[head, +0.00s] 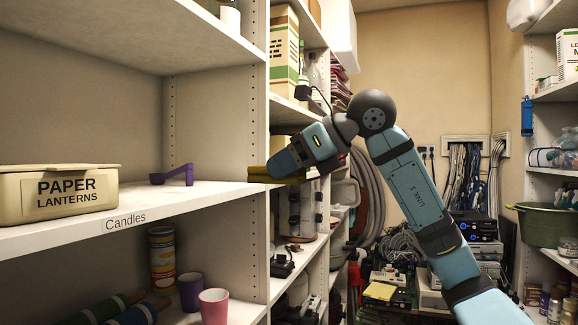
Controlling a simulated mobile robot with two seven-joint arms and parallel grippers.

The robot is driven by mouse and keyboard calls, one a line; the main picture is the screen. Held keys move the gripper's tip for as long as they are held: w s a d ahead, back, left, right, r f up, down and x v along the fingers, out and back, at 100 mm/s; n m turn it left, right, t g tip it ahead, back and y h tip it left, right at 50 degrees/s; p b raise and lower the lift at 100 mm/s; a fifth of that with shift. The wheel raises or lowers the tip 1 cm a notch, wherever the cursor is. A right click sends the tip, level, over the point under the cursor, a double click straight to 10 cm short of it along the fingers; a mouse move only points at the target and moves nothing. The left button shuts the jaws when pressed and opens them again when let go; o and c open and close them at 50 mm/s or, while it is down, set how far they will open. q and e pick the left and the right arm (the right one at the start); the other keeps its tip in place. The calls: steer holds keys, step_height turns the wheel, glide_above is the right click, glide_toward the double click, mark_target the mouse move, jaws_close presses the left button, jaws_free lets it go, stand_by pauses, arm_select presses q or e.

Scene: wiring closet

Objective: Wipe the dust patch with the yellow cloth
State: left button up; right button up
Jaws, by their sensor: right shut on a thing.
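My right gripper (268,173) is at the front edge of the upright between the left shelf bay and the bay behind it, at about the height of the Candles shelf (215,203). It is shut on a dark yellow, flat thing, which looks like the yellow cloth (290,180). The cloth sticks out below and beside the fingers; I cannot tell whether it touches the shelf. I cannot make out a dust patch in this view. My left gripper is not in view.
A PAPER LANTERNS box (70,195) stands at the left of the Candles shelf, with a purple scoop (175,177) to its right. The shelf front between them and my gripper is clear. Cups (213,306) stand below. A yellow item (380,291) lies low at the back.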

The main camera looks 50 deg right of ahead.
steer(key=p, duration=0.7)
glide_toward(187, 194)
steer(key=w, duration=0.2)
steer(key=w+a, duration=0.1)
steer(key=w, duration=0.1)
steer(key=w+a, duration=0.1)
steer(key=w, duration=0.2)
steer(key=shift+a+f, duration=0.15)
steer(key=shift+a, duration=0.05)
steer(key=shift+w+a+f, duration=0.1)
steer(key=shift+w+a, duration=0.05)
steer(key=shift+w, duration=0.25)
steer(key=shift+w+a+f, duration=0.1)
steer(key=shift+w+a, duration=0.1)
steer(key=shift+w, duration=0.25)
steer(key=shift+f+b, duration=0.6)
steer(key=shift+b, duration=0.05)
steer(key=shift+s+d, duration=0.1)
